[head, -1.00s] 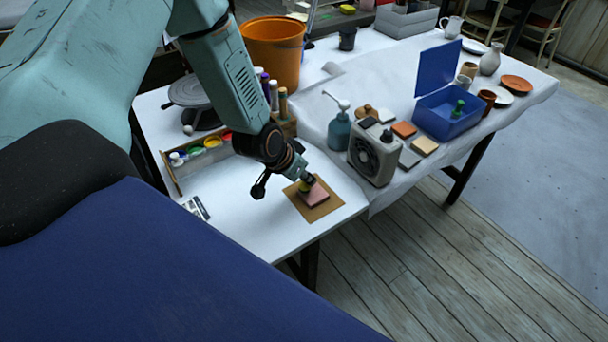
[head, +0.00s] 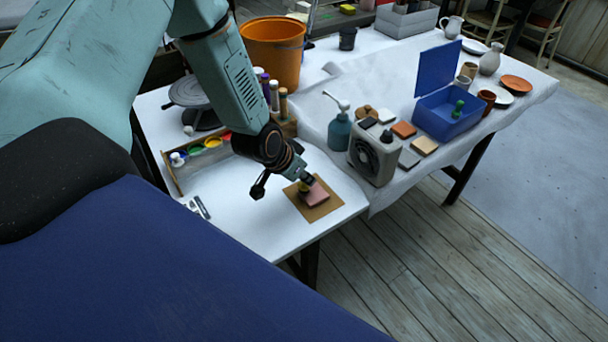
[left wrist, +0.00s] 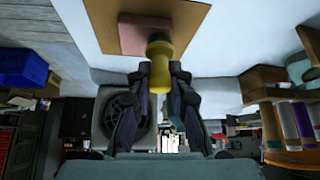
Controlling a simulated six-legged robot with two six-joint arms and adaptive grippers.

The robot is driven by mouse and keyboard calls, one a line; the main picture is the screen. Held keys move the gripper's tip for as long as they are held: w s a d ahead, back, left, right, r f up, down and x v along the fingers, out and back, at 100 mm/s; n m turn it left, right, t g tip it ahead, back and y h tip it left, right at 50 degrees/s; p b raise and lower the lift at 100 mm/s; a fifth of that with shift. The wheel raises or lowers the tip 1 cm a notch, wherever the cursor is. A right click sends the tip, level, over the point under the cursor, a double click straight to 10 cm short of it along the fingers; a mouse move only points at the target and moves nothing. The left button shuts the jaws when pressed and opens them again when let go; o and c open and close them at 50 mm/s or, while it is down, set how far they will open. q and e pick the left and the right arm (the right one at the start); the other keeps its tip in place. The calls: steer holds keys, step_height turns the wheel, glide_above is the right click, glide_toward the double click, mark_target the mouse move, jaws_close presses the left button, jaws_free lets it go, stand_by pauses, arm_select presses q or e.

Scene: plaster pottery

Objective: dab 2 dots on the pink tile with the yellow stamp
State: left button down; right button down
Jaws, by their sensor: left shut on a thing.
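The pink tile (head: 317,194) lies on a brown board (head: 322,210) near the table's front edge. In the left wrist view the tile (left wrist: 133,38) and the board (left wrist: 188,12) are at the top. My left gripper (head: 306,182) is over the tile's left part. It is shut on the yellow stamp (left wrist: 159,60), whose end is at the tile's edge in the left wrist view. Whether it touches the tile I cannot tell. In the head view the stamp (head: 303,188) is mostly hidden by the gripper. No dots can be made out on the tile. My right gripper is not in view.
A paint tray (head: 205,158) and stamps with coloured tops (head: 274,97) stand left of and behind my gripper. A grey fan heater (head: 375,153), a teal pump bottle (head: 339,132) and a blue box (head: 447,118) stand to the right. The table around the board is clear.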

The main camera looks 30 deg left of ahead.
arm_select(q)
steer(key=shift+d+f, duration=0.1)
steer(key=shift+f, duration=0.15)
stand_by(0.4)
steer(key=shift+f, duration=0.1)
stand_by(0.6)
step_height(320, 180, up, 5)
steer(key=p, duration=0.4)
steer(key=shift+f, duration=0.2)
stand_by(0.7)
